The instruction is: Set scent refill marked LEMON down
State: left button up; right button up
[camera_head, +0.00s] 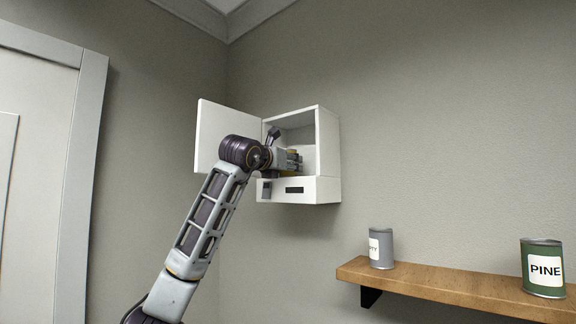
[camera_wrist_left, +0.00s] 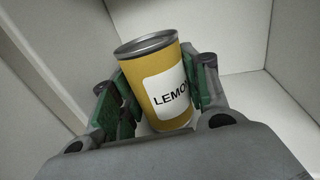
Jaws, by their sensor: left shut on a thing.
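The scent refill marked LEMON (camera_wrist_left: 155,85) is a yellow can with a silver rim and a white label, seen in the left wrist view. My left gripper (camera_wrist_left: 160,95) is shut on it, with a green-padded finger on each side. The can is inside the white wall cabinet (camera_head: 328,150), whose door (camera_head: 222,130) stands open to the left. In the head view my left gripper (camera_head: 292,160) reaches into the cabinet, and the can is mostly hidden there. I cannot tell whether the can's base touches the cabinet floor. My right gripper is not in view.
A wooden shelf (camera_head: 440,284) on the right wall holds a grey can (camera_head: 381,248) with a partly readable label and a green can marked PINE (camera_head: 543,268). The cabinet's side walls and open door bound the space around my left gripper.

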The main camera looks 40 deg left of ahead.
pick_arm(q)
jog(key=shift+f, duration=0.1)
jog(key=o, duration=1.1)
jog(key=shift+o, duration=0.2)
jog(key=s+d+b, duration=0.1)
jog(key=s+b, duration=0.2)
jog(key=s, duration=0.9)
jog(key=shift+d, duration=0.25)
